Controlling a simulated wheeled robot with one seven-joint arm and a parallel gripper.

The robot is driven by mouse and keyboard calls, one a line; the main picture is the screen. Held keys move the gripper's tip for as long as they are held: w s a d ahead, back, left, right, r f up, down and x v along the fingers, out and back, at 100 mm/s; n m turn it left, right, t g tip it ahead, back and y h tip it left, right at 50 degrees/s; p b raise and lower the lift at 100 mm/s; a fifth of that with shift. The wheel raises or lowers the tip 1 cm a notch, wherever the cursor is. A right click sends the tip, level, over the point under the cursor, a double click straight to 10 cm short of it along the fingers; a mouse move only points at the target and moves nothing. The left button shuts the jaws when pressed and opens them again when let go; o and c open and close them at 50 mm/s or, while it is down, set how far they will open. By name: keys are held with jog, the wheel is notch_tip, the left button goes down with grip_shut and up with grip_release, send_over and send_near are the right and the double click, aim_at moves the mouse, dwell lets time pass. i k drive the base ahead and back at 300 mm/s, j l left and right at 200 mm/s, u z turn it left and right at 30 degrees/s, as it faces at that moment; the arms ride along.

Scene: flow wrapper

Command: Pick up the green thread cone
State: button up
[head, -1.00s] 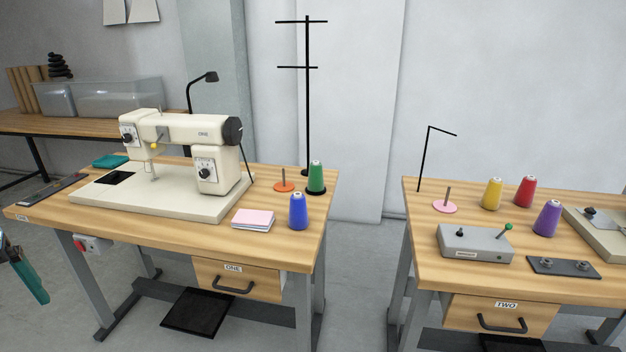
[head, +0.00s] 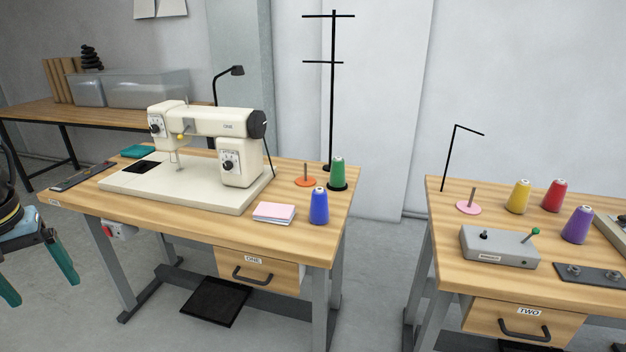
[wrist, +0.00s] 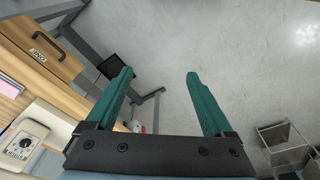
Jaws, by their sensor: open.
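The green thread cone (head: 338,172) stands upright at the right back of the table marked ONE (head: 130,203), on a dark round base. An orange disc with a spindle (head: 306,181) is to its left, and a blue cone (head: 319,206) stands in front of it. My gripper (head: 38,275) is at the far left edge of the head view, left of the table and far from the green cone. In the wrist view my gripper (wrist: 158,75) has its two teal fingers spread wide with nothing between them. The green cone does not show in the wrist view.
A cream sewing machine (head: 210,150) fills the left and middle of table ONE. Pink cards (head: 274,212) lie near the blue cone. A tall black thread stand (head: 332,100) rises behind the green cone. Table TWO (head: 450,265) is to the right, across a floor gap.

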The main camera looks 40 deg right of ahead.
aim_at(338, 177)
jog(key=k+l, duration=0.1)
jog(key=l, duration=0.8)
jog(key=k+l+u, duration=0.1)
jog(key=l, duration=0.35)
jog(key=k+l, duration=0.15)
jog(key=l, duration=0.3)
jog(key=l+u, duration=0.1)
jog(key=l, duration=0.35)
jog(key=k, duration=0.05)
